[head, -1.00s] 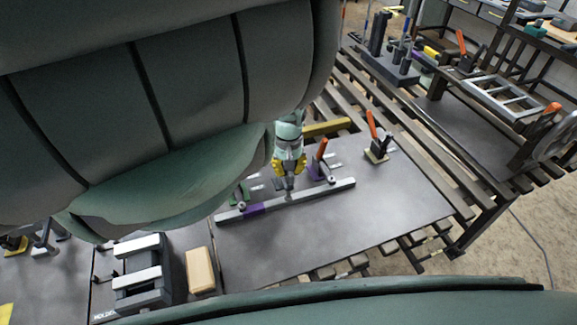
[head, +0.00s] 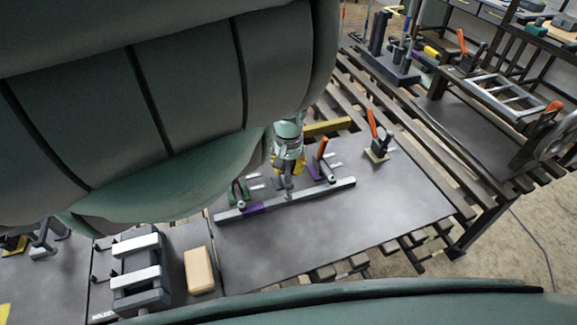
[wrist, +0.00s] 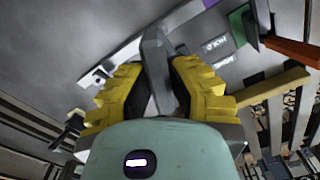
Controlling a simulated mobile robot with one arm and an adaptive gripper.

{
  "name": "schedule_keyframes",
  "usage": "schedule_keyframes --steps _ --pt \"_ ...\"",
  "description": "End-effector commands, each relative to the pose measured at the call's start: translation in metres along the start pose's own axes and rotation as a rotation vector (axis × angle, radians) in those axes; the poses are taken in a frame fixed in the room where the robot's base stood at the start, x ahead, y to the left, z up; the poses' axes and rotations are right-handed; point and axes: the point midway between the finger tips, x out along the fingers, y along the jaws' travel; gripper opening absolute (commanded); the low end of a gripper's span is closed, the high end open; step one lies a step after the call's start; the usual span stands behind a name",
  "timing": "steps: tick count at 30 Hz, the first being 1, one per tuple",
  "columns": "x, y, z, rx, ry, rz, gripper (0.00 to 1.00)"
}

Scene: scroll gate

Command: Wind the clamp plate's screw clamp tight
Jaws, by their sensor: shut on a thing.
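The clamp plate (head: 350,222) is a dark grey sheet lying on a slatted bench. My gripper (head: 287,187) points down over its rear left part, behind a long grey bar with a purple section (head: 320,192). In the wrist view my gripper's (wrist: 156,75) yellow-knuckled fingers are closed around a dark grey upright piece (wrist: 155,55), seemingly the screw clamp's handle. The fingers hide its lower part, and the screw's thread cannot be made out. The light bar also crosses behind it in the wrist view.
An orange-handled clamp with a purple base (head: 320,165) stands close right of my gripper. A green clamp (head: 239,192) is close left. Another orange-handled clamp (head: 376,145) stands farther right. A grey vise-like block (head: 140,272) and a tan block (head: 199,270) are front left. The plate's front is clear.

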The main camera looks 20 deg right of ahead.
Motion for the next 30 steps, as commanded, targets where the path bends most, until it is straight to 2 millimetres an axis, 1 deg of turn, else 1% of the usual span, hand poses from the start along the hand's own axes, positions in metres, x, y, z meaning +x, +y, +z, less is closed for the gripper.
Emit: schedule_keyframes --steps 1,2,9,17,20,26,30 --pt "0.000 -0.001 -0.001 0.000 0.004 -0.001 0.00" --pt "0.000 -0.001 -0.001 -0.001 0.004 0.000 0.22" --pt "0.000 0.000 0.000 -0.001 0.002 0.000 0.47" --pt "0.000 0.000 0.000 -0.001 0.001 0.000 0.48" --pt "-0.004 0.000 -0.001 0.000 0.002 0.001 0.48" --pt "-0.023 -0.002 -0.001 -0.001 0.002 -0.002 0.48" --pt "-0.042 -0.002 -0.003 -0.002 0.006 -0.003 0.48"
